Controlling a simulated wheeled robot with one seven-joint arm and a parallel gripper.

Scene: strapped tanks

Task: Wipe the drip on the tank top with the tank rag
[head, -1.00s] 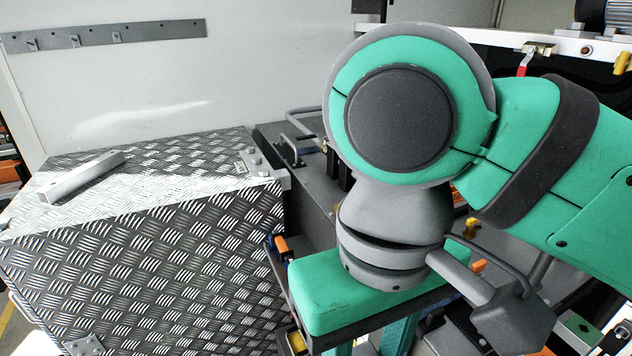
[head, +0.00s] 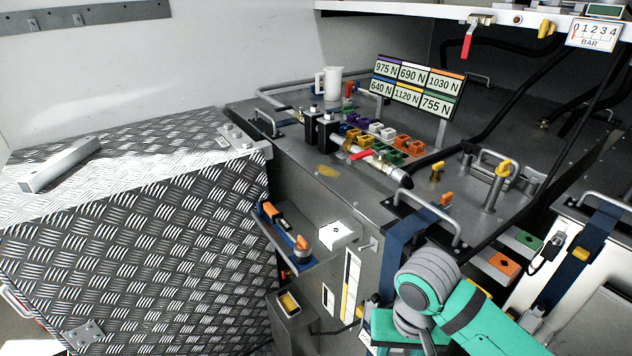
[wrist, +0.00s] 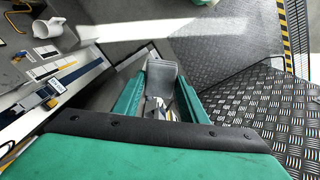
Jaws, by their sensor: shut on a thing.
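A yellow-brown drip (head: 327,171) lies on the grey tank top (head: 285,140), left of the valve pipe. In the wrist view my gripper (wrist: 160,84) is shut on a grey thing (wrist: 153,72) between its green fingers. I cannot tell for sure whether this is the tank rag. In the head view the wrist is at the lower right, in front of the tank and away from the drip, and the fingertips are hidden. A small open box (head: 289,303) on the tank's front holds something yellow that I cannot make out.
A valve pipe with a red lever (head: 362,154), coloured blocks (head: 380,132), a white jug (head: 328,80) and a label board (head: 417,87) stand on the tank. A strap (head: 400,245) runs down its front. A checker-plate box (head: 130,235) fills the left.

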